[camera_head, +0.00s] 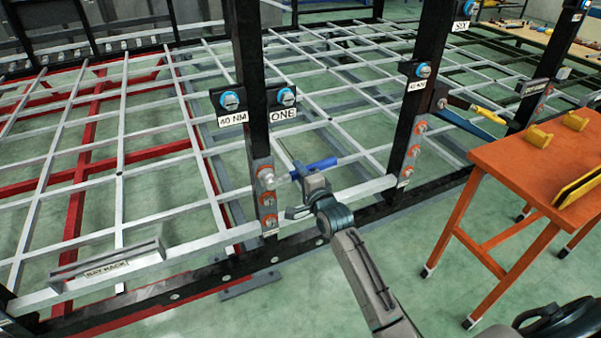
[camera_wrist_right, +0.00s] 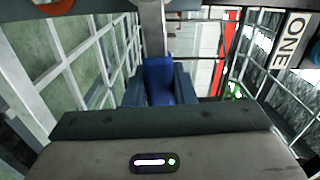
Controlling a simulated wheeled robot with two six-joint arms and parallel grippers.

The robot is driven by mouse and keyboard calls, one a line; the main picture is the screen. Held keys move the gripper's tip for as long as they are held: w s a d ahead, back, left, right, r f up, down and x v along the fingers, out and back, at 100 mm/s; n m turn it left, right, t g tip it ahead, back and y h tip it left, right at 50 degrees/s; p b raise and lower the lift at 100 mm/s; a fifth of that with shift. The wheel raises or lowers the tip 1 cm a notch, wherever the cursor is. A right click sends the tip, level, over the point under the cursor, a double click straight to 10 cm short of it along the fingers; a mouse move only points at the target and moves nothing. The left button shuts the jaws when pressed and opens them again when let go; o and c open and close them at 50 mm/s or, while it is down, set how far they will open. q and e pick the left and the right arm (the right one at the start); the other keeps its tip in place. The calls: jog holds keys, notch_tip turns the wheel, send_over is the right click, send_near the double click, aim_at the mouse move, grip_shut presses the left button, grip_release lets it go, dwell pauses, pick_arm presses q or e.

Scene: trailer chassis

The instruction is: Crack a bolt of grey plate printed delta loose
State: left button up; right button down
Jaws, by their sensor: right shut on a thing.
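My right gripper (camera_head: 312,182) is shut on a blue tool handle (camera_head: 320,164), just right of the left black post (camera_head: 252,70). In the right wrist view the blue handle (camera_wrist_right: 159,82) sits between the two fingers. A grey plate (camera_head: 261,187) on that post carries orange-ringed bolts; the top one (camera_head: 266,176) has a bright silver piece on it. The tool's inner end points toward this bolt; I cannot tell whether they touch. A second grey plate with bolts (camera_head: 413,150) is on the middle post (camera_head: 431,40). No delta print is legible. My left gripper is out of view.
An orange table (camera_head: 530,165) with yellow pieces (camera_head: 540,136) stands at the right. A yellow and blue tool (camera_head: 470,113) is at the middle post. Labels "40 NM" (camera_head: 232,119) and "ONE" (camera_head: 284,113) hang above the left plate. A "KEY RACK" tray (camera_head: 107,265) is at lower left.

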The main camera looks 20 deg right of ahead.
jog(key=shift+r+n, duration=0.4)
jog(key=shift+n, duration=0.1)
jog(key=shift+a+r+n+p, duration=0.2)
jog(key=shift+r+n+p, duration=0.5)
jog(key=shift+n+p, duration=0.2)
jog(key=shift+a+r+n+p, duration=0.15)
jog(key=shift+r+n+p, duration=0.35)
jog(key=shift+n, duration=0.1)
jog(key=shift+a+r+n, duration=0.1)
jog(key=shift+r+n, duration=0.05)
jog(key=shift+n, duration=0.15)
